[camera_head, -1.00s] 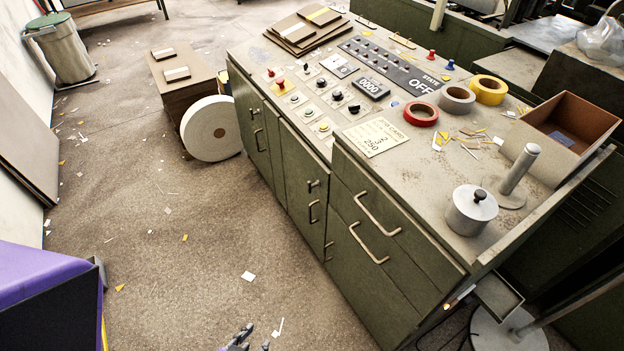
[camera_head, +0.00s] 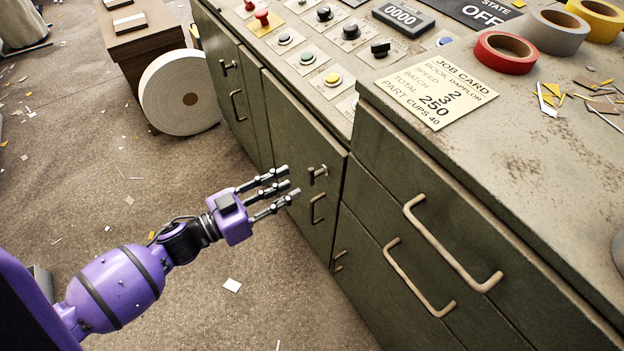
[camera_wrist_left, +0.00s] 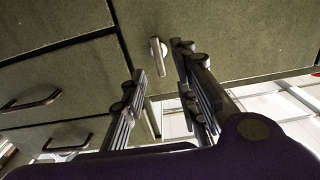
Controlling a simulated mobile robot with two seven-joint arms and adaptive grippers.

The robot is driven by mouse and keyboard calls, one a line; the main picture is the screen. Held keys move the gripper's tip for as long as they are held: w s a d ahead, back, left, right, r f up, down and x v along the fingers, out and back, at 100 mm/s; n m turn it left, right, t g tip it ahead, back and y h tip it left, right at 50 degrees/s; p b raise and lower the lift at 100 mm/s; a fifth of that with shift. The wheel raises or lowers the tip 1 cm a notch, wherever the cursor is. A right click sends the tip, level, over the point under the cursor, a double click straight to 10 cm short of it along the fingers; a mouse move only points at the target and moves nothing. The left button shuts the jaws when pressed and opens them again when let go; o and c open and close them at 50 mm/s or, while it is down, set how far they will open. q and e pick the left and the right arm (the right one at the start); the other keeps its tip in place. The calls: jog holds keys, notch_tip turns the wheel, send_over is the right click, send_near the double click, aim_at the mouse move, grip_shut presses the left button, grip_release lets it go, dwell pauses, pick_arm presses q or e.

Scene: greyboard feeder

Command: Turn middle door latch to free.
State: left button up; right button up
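The middle door (camera_head: 292,150) is a dark green cabinet door and looks closed. Its latch (camera_head: 318,171) is a small metal bar on a short post near the door's right edge, above a pull handle (camera_head: 317,209). My purple left gripper (camera_head: 287,181) reaches in from the left with its fingers spread, just in front of the door beside the latch. In the left wrist view the latch (camera_wrist_left: 158,57) shows in the gap between the open fingers of my left gripper (camera_wrist_left: 160,62). I cannot tell whether any finger touches it. My right gripper is out of view.
Drawers with long handles (camera_head: 452,243) stick out to the right of the door. Another door with a latch (camera_head: 228,66) is on the left. The console top holds buttons, a job card (camera_head: 436,94) and a red tape roll (camera_head: 505,52). A white roll (camera_head: 182,93) stands on the floor.

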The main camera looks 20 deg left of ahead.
aim_at(309, 177)
pick_arm(q)
jog(key=x, duration=0.7)
jog(key=shift+d+r, duration=0.1)
jog(key=shift+w, duration=0.1)
grip_shut()
